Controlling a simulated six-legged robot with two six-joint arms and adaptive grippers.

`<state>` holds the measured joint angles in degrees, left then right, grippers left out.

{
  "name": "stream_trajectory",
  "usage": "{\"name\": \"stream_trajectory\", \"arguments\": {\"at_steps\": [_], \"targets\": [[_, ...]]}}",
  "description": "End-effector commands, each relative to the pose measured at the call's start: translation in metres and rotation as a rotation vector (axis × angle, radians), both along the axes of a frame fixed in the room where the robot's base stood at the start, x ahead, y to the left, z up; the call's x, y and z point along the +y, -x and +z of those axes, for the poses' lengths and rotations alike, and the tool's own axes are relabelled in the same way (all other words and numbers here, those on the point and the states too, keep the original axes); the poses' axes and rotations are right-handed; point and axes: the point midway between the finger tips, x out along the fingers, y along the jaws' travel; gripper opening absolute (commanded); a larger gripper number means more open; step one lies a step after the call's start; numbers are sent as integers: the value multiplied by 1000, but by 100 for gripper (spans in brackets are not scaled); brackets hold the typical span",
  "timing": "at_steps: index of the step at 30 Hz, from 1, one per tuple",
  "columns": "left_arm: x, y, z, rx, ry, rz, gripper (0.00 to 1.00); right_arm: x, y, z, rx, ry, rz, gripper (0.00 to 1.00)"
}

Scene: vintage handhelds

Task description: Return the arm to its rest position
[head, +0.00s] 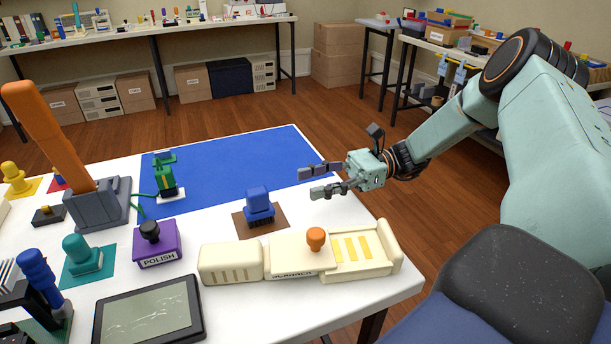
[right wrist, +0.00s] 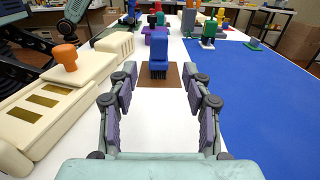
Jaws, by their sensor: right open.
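My right gripper (head: 322,181) is open and empty above the right part of the white table. Its two fingers (right wrist: 162,108) stand apart in the right wrist view. A blue brush-like tool (head: 259,205) stands on a brown pad (head: 240,227), left of the gripper and apart from it. In the right wrist view, that blue tool (right wrist: 158,52) appears beyond the fingertips, centred between them. My right arm (head: 440,130) reaches in from the right. My left gripper cannot be made out in either view.
A cream device with an orange knob (head: 316,238) lies along the near table edge. A blue mat (head: 230,160) covers the far side. A purple POLISH block (head: 156,246), a dark cracked screen (head: 150,314) and a grey stand with an orange lever (head: 100,205) are further left.

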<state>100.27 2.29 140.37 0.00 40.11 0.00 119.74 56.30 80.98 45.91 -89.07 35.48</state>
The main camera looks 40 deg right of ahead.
Motion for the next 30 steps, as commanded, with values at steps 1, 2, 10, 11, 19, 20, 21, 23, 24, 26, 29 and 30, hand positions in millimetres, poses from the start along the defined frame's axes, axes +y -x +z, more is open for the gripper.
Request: {"name": "stream_trajectory", "arguments": {"at_steps": [1,2,10,11,19,20,21,23,24,26,29,30], "targets": [[0,0,0,0,0,0,77,1,0,0,0,0,1,49],[0,0,0,0,0,0,77,3,-1,0,0,-1,1,49],[0,0,-6,0,0,0,77,38,-9,0,0,-1,5,49],[0,0,-7,0,0,0,77,43,-11,0,1,-1,5,49],[0,0,-16,0,0,0,77,88,-22,-1,0,0,5,49],[0,0,-17,0,0,0,77,93,-24,-1,0,0,5,49],[0,0,-19,0,0,0,77,99,-25,-1,0,1,5,49],[0,0,-21,0,0,0,77,107,-27,-1,-1,1,4,49],[0,0,-22,0,0,0,77,112,-29,-1,-1,1,4,49],[0,0,-23,0,0,0,77,119,-30,-1,0,1,3,49],[0,0,-28,0,0,0,77,117,-30,-6,0,0,0,49],[0,0,-24,0,0,0,77,117,-30,-2,0,0,0,49]]}}
